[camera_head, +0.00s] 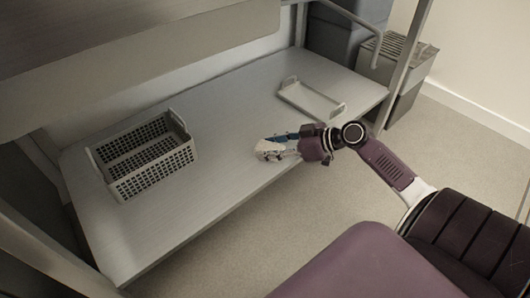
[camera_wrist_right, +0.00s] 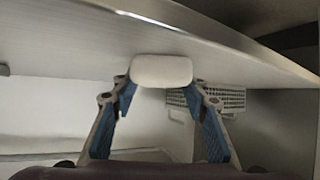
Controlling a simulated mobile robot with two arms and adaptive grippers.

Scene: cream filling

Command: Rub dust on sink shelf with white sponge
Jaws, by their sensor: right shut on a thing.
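The white sponge (camera_head: 265,150) is in my right gripper (camera_head: 279,148), over the right part of the grey shelf (camera_head: 215,135), near its front edge. In the right wrist view the sponge (camera_wrist_right: 162,70) is a pale, rounded block between the blue-padded fingertips of the right gripper (camera_wrist_right: 163,84), which is shut on it. The sponge looks close to the shelf surface, but I cannot tell whether it touches. I cannot make out any dust on the shelf. My left gripper is not in view.
A grey perforated basket (camera_head: 150,172) stands on the left part of the shelf. A shallow pale tray (camera_head: 311,101) lies at the back right. The shelf between them is clear. An upper panel (camera_head: 130,50) overhangs at the back left. A bin (camera_head: 392,75) stands beyond the right end.

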